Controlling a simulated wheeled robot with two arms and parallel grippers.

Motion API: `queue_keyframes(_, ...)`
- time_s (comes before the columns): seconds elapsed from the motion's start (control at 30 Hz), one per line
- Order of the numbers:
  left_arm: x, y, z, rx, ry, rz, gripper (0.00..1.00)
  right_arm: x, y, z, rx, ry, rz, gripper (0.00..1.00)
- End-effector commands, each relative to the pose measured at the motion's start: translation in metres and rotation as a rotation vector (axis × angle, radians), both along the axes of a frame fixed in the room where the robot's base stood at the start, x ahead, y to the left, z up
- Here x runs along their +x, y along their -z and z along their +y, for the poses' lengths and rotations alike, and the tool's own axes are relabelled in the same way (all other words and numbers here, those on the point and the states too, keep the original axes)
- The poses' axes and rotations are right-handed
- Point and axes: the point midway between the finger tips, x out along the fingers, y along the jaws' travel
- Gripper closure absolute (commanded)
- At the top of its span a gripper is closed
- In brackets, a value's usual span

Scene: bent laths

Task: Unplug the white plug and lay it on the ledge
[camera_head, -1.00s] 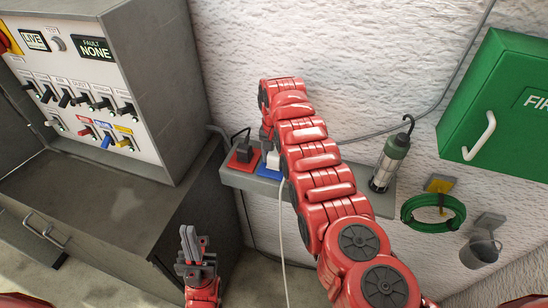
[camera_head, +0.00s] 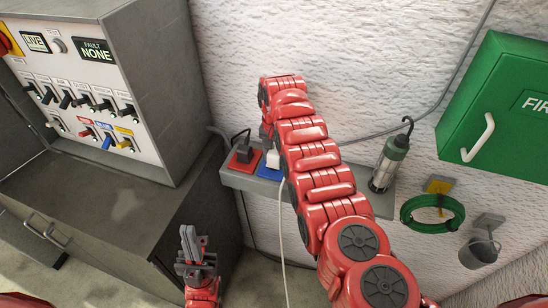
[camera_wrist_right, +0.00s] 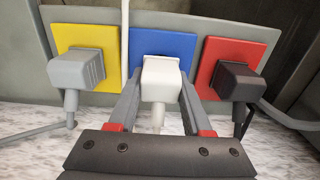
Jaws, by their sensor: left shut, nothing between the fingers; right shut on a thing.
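The white plug (camera_wrist_right: 161,75) sits at the blue socket plate (camera_wrist_right: 162,46) in the right wrist view. In the head view a bit of the white plug (camera_head: 273,160) shows beside my right arm. My right gripper (camera_wrist_right: 160,92) is shut on the white plug, one finger on each side. Its fingertips are mostly hidden behind the arm in the head view. The white cord (camera_head: 282,235) hangs down past the grey ledge (camera_head: 250,187), which carries the socket plates. My left gripper (camera_head: 190,240) is shut and empty, low in front of the dark cabinet.
A black plug (camera_wrist_right: 238,80) is in the red plate and a grey plug (camera_wrist_right: 76,68) in the yellow plate, close on either side. A lamp (camera_head: 389,163) stands on the ledge's right end. A green cable coil (camera_head: 433,213) and a switch panel (camera_head: 90,85) flank the area.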

Motion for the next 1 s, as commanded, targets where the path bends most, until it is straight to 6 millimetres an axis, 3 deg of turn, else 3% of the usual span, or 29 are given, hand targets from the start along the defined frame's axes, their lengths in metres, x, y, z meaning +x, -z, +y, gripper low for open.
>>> queue_keyframes(1.0, 0.000, -0.013, 0.000, 0.000, 0.000, 0.000, 1.00, 0.000, -0.041, 0.000, 0.000, 0.000, 0.000, 1.00)
